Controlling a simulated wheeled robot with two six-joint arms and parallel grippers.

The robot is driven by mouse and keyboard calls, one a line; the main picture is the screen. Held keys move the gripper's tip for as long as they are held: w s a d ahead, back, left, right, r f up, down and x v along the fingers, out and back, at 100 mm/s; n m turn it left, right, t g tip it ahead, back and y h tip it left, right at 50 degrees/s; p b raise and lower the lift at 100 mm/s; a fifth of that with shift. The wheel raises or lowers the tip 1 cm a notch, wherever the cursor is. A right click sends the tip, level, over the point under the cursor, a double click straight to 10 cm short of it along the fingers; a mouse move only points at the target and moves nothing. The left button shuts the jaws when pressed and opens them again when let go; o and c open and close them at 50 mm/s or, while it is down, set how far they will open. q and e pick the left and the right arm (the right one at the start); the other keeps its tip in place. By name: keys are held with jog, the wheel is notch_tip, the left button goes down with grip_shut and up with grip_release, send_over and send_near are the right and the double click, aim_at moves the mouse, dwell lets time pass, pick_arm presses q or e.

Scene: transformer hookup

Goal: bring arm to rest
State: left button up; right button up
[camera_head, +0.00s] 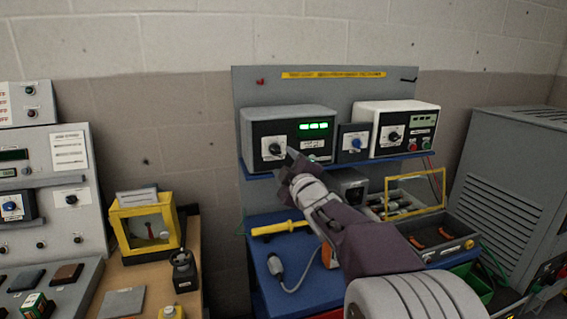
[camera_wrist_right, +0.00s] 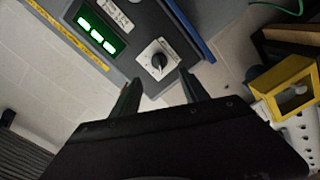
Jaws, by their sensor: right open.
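My right gripper (camera_head: 292,160) is raised in front of the left instrument box on the bench shelf, close to its dial. In the right wrist view its two fingers (camera_wrist_right: 160,92) stand apart with nothing between them. The dial (camera_wrist_right: 157,62) lies just beyond the fingertips; I cannot tell whether they touch it. In the head view the dial (camera_head: 274,149) is partly beside the gripper. The box (camera_head: 258,128) has a lit green display (camera_head: 314,127). My right arm (camera_head: 375,247) reaches in from the bottom right. My left gripper is not in view.
A white instrument box (camera_head: 392,112) stands right of the grey one on the blue shelf (camera_head: 350,163). Below are a yellow-handled tool (camera_head: 278,229), a yellow-framed case (camera_head: 415,190) and a dark tray (camera_head: 436,237). A yellow box (camera_head: 145,228) and control panels stand left; a grey cabinet (camera_head: 511,190) stands right.

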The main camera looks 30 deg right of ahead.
jog(key=w+a+r+n+y+p, duration=0.1)
jog(key=w+a+n+y+p, duration=0.15)
jog(key=a+p, duration=0.4)
jog(key=s+a+f+m+g+y+p, duration=0.1)
jog(key=s+a+f+m+g, duration=0.1)
jog(key=a+f+g, duration=0.3)
jog(key=s+a+f+m+g+y+p, duration=0.1)
jog(key=s+a+f+m+p, duration=0.15)
jog(key=f, duration=0.55)
jog(key=s+a+f+m+g, duration=0.1)
jog(key=s+f+m+g, duration=0.3)
jog(key=s+f, duration=0.4)
jog(key=s+a+f+m+g, duration=0.2)
jog(key=s+f+g, duration=0.4)
jog(key=s, duration=0.8)
jog(key=shift+s+a+f+m, duration=0.15)
jog(key=shift+a+f+m, duration=0.15)
jog(key=shift+f+m, duration=0.6)
